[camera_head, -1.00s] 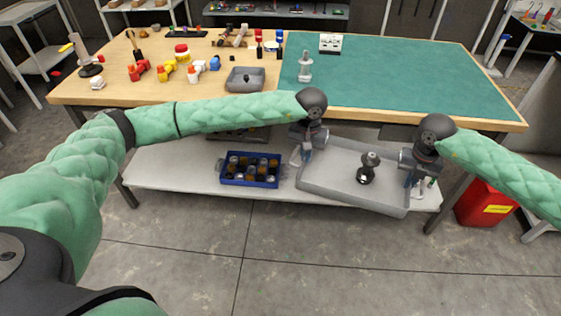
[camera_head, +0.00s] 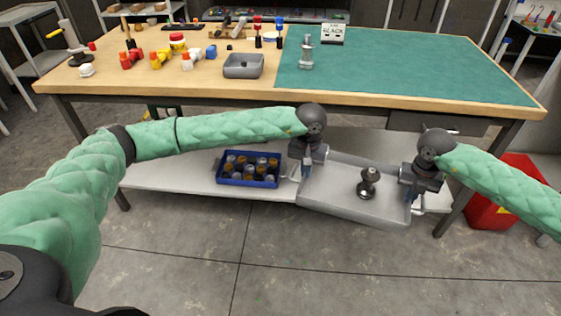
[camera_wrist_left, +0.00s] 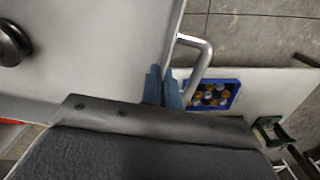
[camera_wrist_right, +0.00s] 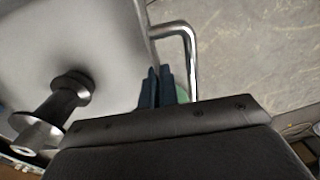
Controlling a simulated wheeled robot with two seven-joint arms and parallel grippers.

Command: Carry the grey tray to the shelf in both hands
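The grey tray (camera_head: 338,205) is in front of the workbench's pale lower shelf (camera_head: 175,174), overlapping its right part in the head view. I cannot tell whether it touches the shelf. A dark, knobbed metal piece (camera_head: 368,183) stands inside the tray; it also shows in the right wrist view (camera_wrist_right: 52,108). My left gripper (camera_wrist_left: 163,80) has its fingers close together at the tray's left side, by a metal handle (camera_wrist_left: 204,55). My right gripper (camera_wrist_right: 157,82) is likewise closed at the right side, by the other handle (camera_wrist_right: 184,35). The exact finger contacts are partly hidden.
A blue crate (camera_head: 246,184) of several small items sits on the lower shelf just left of the tray. The bench top (camera_head: 420,70) is above and behind. A red bin (camera_head: 492,205) stands on the floor at right. The floor in front is clear.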

